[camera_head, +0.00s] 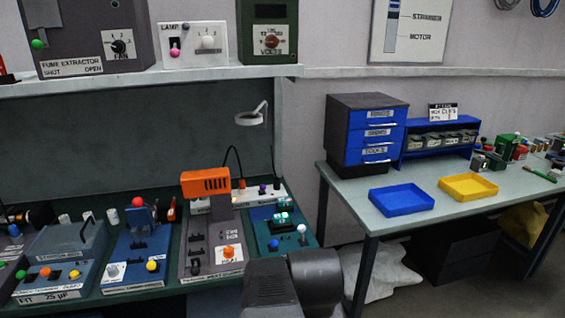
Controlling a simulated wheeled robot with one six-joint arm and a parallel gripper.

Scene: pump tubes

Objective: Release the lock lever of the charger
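Several bench stations stand in a row on the left bench, and their small labels are too blurred for me to tell which one is the charger. A grey-blue station (62,244) at the left has a dark lever (87,229), a green knob and an orange knob. A blue station (138,257) beside it has a red ball-topped part and a yellow knob. A dark grey station (209,262) carries an orange head (205,183) and an orange knob. A teal station (270,230) has a white ball-topped lever (302,231). My gripper is not in view; only dark arm links show at the bottom centre.
A shelf (150,80) above holds a fume extractor box (90,35), a lamp box (195,44) and a volts box (268,30). The right table (350,205) bears a blue tray (401,199), a yellow tray (468,187) and a drawer cabinet (366,133).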

